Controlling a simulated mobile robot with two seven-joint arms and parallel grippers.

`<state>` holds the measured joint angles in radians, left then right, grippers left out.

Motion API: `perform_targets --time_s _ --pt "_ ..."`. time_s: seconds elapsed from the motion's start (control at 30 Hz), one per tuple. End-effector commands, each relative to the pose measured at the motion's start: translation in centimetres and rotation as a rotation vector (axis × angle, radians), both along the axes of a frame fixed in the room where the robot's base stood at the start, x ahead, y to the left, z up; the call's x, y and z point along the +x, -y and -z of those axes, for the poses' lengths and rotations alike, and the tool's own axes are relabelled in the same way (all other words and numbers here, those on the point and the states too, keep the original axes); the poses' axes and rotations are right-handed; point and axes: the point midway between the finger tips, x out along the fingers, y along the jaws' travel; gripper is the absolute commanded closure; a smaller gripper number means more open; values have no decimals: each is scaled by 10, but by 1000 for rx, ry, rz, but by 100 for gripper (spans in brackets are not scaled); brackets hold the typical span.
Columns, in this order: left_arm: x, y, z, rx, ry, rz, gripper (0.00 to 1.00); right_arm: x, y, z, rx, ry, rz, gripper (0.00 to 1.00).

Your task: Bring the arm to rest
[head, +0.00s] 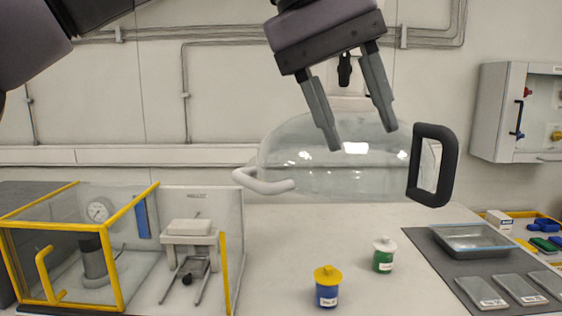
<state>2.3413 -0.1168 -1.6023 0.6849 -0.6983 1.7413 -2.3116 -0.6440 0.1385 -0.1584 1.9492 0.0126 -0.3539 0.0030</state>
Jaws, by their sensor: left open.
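My left gripper (359,138) is at the top centre of the head view, pointing down, with its two fingers spread apart and nothing between them. Its arm comes in from the upper left. Below and around the fingertips in the picture is a clear, rounded transparent cover (330,170) with a pale handle (264,182) on its left and a black handle (432,165) on its right. The fingertips overlap the cover in the picture; I cannot tell whether they touch it. My right gripper is out of view.
A yellow-framed clear enclosure (75,250) with a gauge stands at left, beside a small press-like stand (190,240). A yellow-lidded blue jar (327,288) and a green jar (383,256) stand mid-bench. A clear tray (472,239) is at right. A wall cabinet (495,115) hangs upper right.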

Motion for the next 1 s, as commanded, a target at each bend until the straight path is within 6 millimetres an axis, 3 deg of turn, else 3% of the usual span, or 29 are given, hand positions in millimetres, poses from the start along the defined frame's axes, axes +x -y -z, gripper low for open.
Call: perform_targets --time_s 0.03,0.2,0.5,0.77,1.0 --pt "3 11 20 -47 -83 -8 53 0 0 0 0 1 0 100" --pt "1 47 69 -211 -365 -71 53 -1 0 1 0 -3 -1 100" --pt "-12 90 118 -450 -935 -244 53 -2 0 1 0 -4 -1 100" --pt "-8 101 136 -585 -1447 -422 53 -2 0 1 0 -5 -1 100" --pt "15 89 155 -659 -1965 -598 53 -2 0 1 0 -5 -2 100"
